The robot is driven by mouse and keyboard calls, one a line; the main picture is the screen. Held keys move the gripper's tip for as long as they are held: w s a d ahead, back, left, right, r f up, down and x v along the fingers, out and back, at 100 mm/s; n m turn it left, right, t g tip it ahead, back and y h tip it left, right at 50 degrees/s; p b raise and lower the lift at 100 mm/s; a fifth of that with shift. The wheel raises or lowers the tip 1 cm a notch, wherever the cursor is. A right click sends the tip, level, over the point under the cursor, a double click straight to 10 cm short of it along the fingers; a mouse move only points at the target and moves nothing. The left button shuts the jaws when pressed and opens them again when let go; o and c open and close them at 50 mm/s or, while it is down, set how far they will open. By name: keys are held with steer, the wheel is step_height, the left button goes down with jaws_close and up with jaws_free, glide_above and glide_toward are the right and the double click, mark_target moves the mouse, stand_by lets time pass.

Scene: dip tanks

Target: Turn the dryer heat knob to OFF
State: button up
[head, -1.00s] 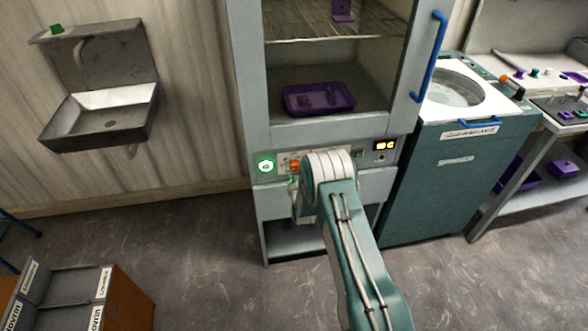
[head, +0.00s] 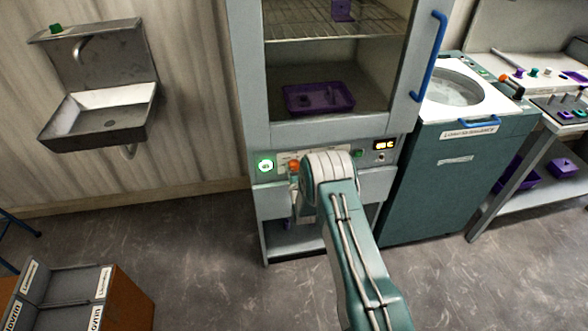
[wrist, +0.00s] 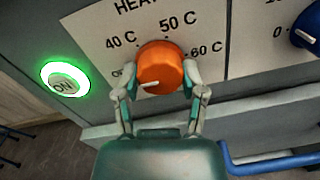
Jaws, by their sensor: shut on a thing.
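The orange heat knob (wrist: 160,66) is on the dryer's front panel, under a HEAT label with marks 40 C, 50 C and 60 C. The knob's white pointer line is at its lower left, near the partly hidden OFF mark (wrist: 122,72). My gripper (wrist: 160,90) is shut on the knob, with one finger at each side of it. In the head view the knob (head: 294,166) shows as a small orange spot beside my arm, which hides most of the gripper. The dryer (head: 262,225) is a tall grey cabinet with a window.
A glowing green ON button (wrist: 64,80) is left of the knob. A dark blue knob (wrist: 307,30) is to its right. A blue handle (wrist: 270,161) shows below right. Inside the dryer is a purple tray (head: 318,98). A teal tank unit (head: 450,190) stands to the right.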

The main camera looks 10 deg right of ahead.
steer(key=o, duration=1.2)
steer(key=shift+s+a+f, duration=0.1)
steer(key=shift+s+f, duration=0.05)
steer(key=shift+f, duration=0.25)
steer(key=shift+c, duration=0.2)
steer(key=shift+r, duration=0.25)
steer(key=s, duration=1.1)
steer(key=shift+s+a, duration=0.2)
steer(key=shift+s, duration=0.2)
